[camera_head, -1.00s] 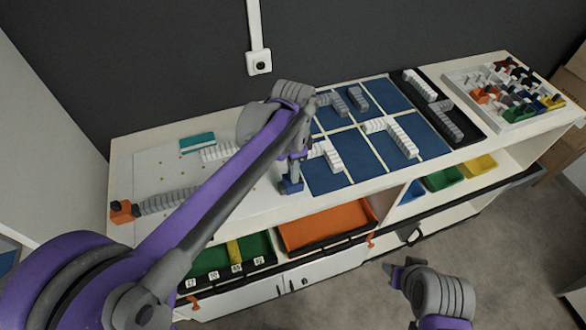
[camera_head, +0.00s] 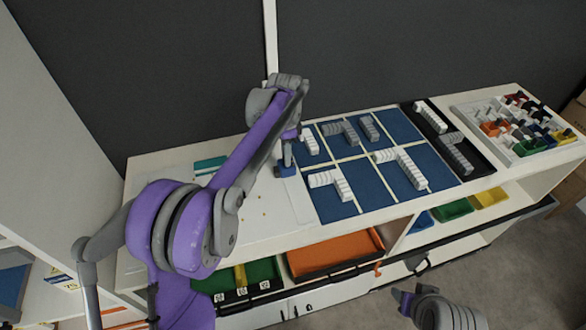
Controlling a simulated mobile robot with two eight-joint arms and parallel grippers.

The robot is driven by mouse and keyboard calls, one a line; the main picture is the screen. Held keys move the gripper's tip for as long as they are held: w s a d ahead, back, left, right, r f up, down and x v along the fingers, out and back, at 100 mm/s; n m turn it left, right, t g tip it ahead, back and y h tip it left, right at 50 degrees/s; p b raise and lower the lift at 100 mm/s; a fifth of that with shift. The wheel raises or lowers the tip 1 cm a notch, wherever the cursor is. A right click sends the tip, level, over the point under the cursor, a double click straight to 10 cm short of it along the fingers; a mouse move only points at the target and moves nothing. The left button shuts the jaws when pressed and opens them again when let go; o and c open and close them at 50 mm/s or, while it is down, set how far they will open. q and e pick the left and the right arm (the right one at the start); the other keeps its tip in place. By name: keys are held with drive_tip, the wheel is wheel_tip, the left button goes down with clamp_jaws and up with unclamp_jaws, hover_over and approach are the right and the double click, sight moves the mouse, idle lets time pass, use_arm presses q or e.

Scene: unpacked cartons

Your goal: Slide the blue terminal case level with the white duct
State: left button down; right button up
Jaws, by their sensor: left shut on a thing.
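The blue terminal case (camera_head: 287,171) stands on the white board (camera_head: 274,204), just left of the blue panelled mat. My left gripper (camera_head: 287,157) is shut on it from above, its fingers pointing down. My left arm crosses the left part of the board and hides much of it, including where a white ribbed duct lay in the earlier view. I cannot tell how the case lines up with that duct. My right gripper (camera_head: 402,297) is low at the bottom right, off the table and away from these things; its opening is unclear.
The blue mat (camera_head: 375,187) carries white and grey ribbed pieces. A teal block (camera_head: 208,164) lies at the board's back left. A black tray (camera_head: 447,138) and a parts tray (camera_head: 518,125) stand at right. Bins, including an orange one (camera_head: 332,253), sit below the tabletop.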

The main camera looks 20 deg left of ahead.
use_arm(q)
drive_tip(key=shift+w+a, duration=0.35)
drive_tip(key=shift+w, duration=0.2)
drive_tip(key=shift+w+a, duration=0.35)
drive_tip(key=shift+w, duration=0.2)
drive_tip(key=c, duration=0.8)
unclamp_jaws()
drive_tip(key=shift+o, duration=0.2)
drive_tip(key=shift+r, duration=0.1)
wheel_tip(320, 180, up, 11)
drive_tip(key=p, duration=0.1)
drive_tip(key=shift+s, duration=0.1)
